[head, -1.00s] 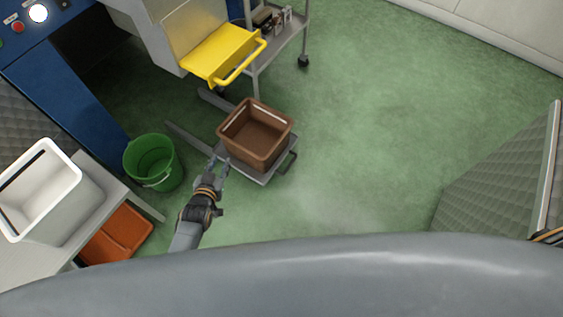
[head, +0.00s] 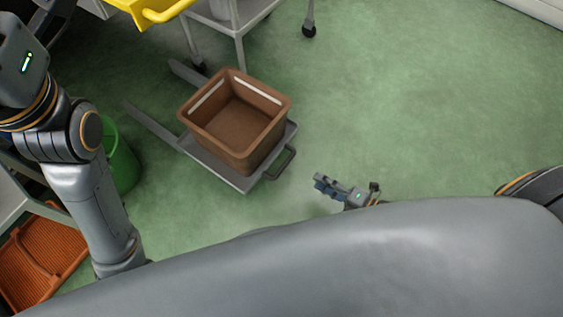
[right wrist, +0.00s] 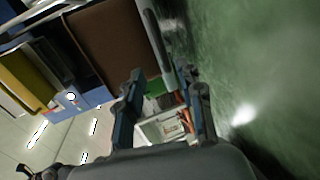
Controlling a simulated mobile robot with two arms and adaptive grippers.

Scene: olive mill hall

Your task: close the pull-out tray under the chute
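The pull-out tray (head: 214,170) is a grey plate on two rails that reach back to the upper left; it is pulled out. A brown crate (head: 268,133), open at the top and empty, stands on it. A dark handle (head: 284,163) sticks out from the tray's near right side. The yellow chute (head: 150,12) is cut by the top edge. My right gripper (head: 322,184) is to the right of the handle, apart from it. In the right wrist view its fingers (right wrist: 163,86) are apart with nothing between them; the brown crate (right wrist: 110,45) is ahead. My left gripper is hidden.
A white trolley (head: 236,22) on castors stands behind the tray. A green bucket (head: 122,160) is partly behind my left arm. An orange-red crate (head: 40,255) is at lower left. The green floor to the right is clear.

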